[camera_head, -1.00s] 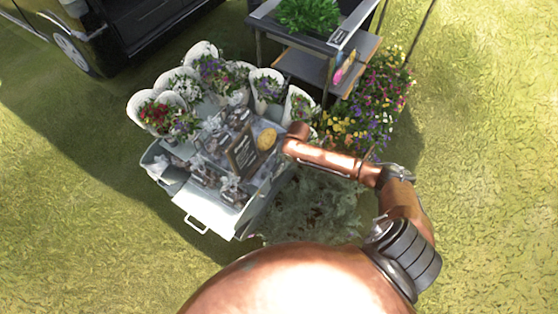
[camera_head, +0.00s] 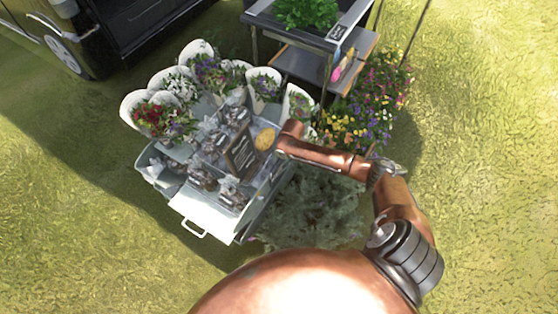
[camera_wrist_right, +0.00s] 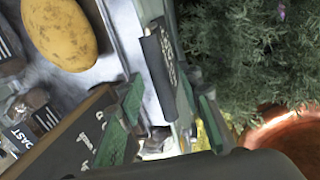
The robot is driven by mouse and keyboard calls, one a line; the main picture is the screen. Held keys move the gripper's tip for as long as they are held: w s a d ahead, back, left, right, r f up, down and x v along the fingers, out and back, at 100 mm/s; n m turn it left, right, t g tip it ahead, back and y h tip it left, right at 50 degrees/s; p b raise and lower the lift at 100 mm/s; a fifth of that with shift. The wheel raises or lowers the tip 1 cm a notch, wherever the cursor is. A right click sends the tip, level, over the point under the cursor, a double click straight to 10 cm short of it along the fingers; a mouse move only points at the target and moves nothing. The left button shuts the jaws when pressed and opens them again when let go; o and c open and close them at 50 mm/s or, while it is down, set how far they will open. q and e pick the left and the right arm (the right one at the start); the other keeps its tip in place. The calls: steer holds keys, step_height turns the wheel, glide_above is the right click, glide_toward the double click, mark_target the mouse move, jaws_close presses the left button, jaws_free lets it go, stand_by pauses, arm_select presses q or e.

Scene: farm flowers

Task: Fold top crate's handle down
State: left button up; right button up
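A pale metal crate (camera_head: 203,210) filled with bagged goods stands left of centre in the head view. A white loop handle (camera_head: 194,229) sticks out from its front edge. In the wrist view, a dark strip with pale lettering (camera_wrist_right: 160,58) is fixed by the crate's grey side edge; I cannot tell whether it belongs to the top crate's handle. My right gripper (camera_wrist_right: 165,103) has two green-padded fingers spread apart, near this strip, with no clear hold on anything. In the head view my right arm reaches over the crate's right side and hides the gripper. My left gripper is out of view.
A chalkboard sign (camera_head: 242,155) and a yellow potato (camera_wrist_right: 60,32) are close to my right gripper. White flower buckets (camera_head: 266,84) stand behind. A grey-green bush (camera_head: 312,208) is right of the crate, and a metal stand (camera_head: 302,66) rises behind. Grass is open in front.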

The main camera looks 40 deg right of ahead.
jaws_close()
stand_by(0.3)
